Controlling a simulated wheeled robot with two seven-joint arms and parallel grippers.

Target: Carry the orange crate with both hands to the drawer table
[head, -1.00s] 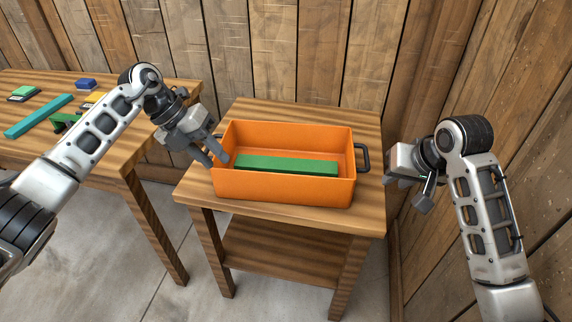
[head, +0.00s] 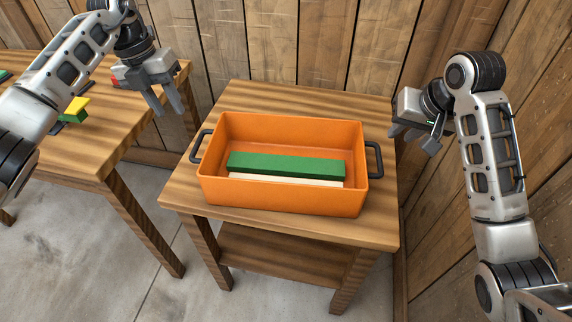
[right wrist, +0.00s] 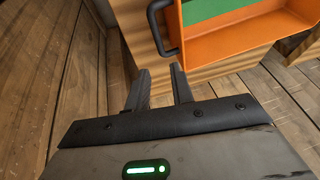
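The orange crate (head: 280,196) stands on a small wooden table with a lower shelf. It has a dark handle at each end and holds a green block (head: 286,165) and a pale strip beside it. My left gripper (head: 168,108) is open and empty, up and left of the crate's left handle (head: 200,146). My right gripper (head: 416,138) is to the right of the crate, apart from the right handle (head: 374,160). In the right wrist view its two fingers (right wrist: 160,88) are parted with nothing between them, and the crate's handle (right wrist: 161,28) lies beyond them.
The small table (head: 230,222) has a little bare top around the crate. A longer wooden table (head: 95,150) on the left bears a yellow block (head: 76,108) and other pieces. A plank wall (head: 300,45) closes off the back and right. Concrete floor shows in front.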

